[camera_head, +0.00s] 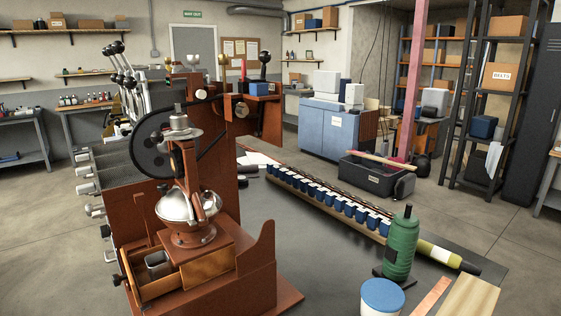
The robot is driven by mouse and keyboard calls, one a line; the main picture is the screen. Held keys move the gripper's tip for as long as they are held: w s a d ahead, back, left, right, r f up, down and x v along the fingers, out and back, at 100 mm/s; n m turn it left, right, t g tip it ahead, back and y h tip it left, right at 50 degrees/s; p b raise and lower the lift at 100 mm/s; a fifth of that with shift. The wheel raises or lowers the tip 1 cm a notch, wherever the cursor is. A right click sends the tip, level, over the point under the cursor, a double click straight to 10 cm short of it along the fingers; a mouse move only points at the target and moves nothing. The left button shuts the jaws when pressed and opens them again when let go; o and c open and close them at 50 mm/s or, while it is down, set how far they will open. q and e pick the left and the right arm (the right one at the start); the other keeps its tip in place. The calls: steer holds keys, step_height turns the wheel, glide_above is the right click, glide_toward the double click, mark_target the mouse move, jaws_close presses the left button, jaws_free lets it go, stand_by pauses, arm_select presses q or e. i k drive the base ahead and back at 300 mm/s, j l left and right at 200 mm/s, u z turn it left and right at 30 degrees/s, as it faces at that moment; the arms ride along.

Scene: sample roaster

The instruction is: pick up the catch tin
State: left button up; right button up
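A small grey metal tin (158,264), which looks like the catch tin, sits upright in a shallow wooden drawer (186,285). The drawer is pulled open at the lower front of the reddish-brown wooden machine (215,265). The drawer walls hide the tin's lower part. A shiny metal bowl (176,208) stands above and behind it, under a large dark wheel (148,143). Neither of my grippers shows in the head view.
A long row of blue containers (330,202) runs behind.

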mark_target(159, 266)
steer(key=k+j+u, duration=0.1)
steer(key=j+u, duration=0.25)
steer(key=k+j+u, duration=0.1)
steer(key=u, duration=0.3)
steer(key=i+j, duration=0.05)
steer(key=j, duration=0.05)
